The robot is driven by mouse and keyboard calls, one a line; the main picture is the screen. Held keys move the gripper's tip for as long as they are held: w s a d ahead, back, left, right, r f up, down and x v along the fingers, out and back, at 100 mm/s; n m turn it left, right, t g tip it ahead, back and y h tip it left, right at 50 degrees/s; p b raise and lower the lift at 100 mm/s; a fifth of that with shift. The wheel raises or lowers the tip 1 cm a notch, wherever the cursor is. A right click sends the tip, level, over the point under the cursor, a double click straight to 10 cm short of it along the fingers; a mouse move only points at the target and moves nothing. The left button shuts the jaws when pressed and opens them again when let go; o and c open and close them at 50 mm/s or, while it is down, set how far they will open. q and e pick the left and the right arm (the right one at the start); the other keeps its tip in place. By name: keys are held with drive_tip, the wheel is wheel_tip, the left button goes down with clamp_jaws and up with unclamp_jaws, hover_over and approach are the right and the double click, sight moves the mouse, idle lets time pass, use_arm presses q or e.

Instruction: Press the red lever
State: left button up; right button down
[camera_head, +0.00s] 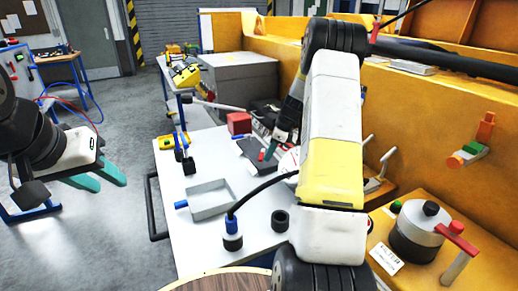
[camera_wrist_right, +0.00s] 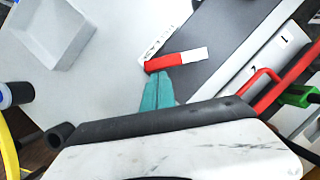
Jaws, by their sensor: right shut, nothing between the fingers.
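A red lever (camera_wrist_right: 178,60) with a pale end lies across the edge of a dark grey plate (camera_wrist_right: 225,35) in the right wrist view. In the head view the right gripper (camera_head: 275,143) is partly hidden behind my own arm. My left gripper (camera_head: 98,177) is open and empty over the floor at left.
A grey tray (camera_head: 210,201), a black cylinder with a blue top (camera_head: 232,236) and a red block (camera_head: 239,123) are on the white table (camera_head: 190,250). A yellow casting (camera_head: 430,120) walls the right side.

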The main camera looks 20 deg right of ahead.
drive_tip(key=a+m+t, duration=0.1)
drive_tip(key=a+m, duration=0.1)
drive_tip(key=shift+w+m+h, duration=0.1)
drive_tip(key=shift+m+h, duration=0.2)
drive_tip(key=shift+m, duration=0.1)
drive_tip(key=a+m, duration=0.1)
drive_tip(key=m, duration=0.1)
drive_tip(key=shift+w+a+m+t+h, duration=0.3)
drive_tip(key=shift+w+a+m+h, duration=0.1)
drive_tip(key=m, duration=0.1)
drive_tip(key=w+a+m+h, duration=0.1)
drive_tip(key=m, duration=0.1)
drive_tip(key=a+m, duration=0.1)
drive_tip(key=shift+w+t, duration=0.4)
drive_tip(key=shift+w, duration=0.2)
drive_tip(key=shift+w+a, duration=0.2)
